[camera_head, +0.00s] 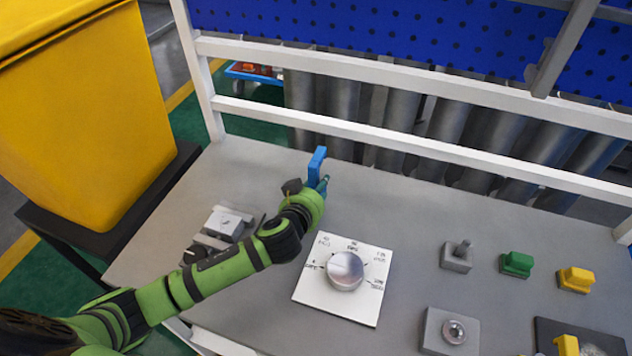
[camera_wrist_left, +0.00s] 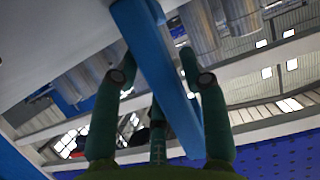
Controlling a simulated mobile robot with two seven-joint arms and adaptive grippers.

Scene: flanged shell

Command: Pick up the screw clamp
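The blue screw clamp (camera_head: 317,164) is at the end of my left arm, above the back part of the grey table. Its upper part stands clear of the hand, and its lower part is hidden by the fingers. In the left wrist view the blue bar (camera_wrist_left: 155,62) passes between the fingers of my left gripper (camera_wrist_left: 158,60), with the fingertips close in on both sides. The left gripper (camera_head: 320,184) looks shut on the clamp. I cannot tell whether the clamp touches the table. My right gripper is in neither view.
A white dial plate (camera_head: 310,288) with a silver knob (camera_head: 345,270) lies right of my forearm. A grey metal fixture (camera_head: 228,222) is behind the forearm. Grey, green (camera_head: 516,264) and yellow (camera_head: 575,279) blocks stand at right. A white frame rail (camera_head: 400,147) runs along the back.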

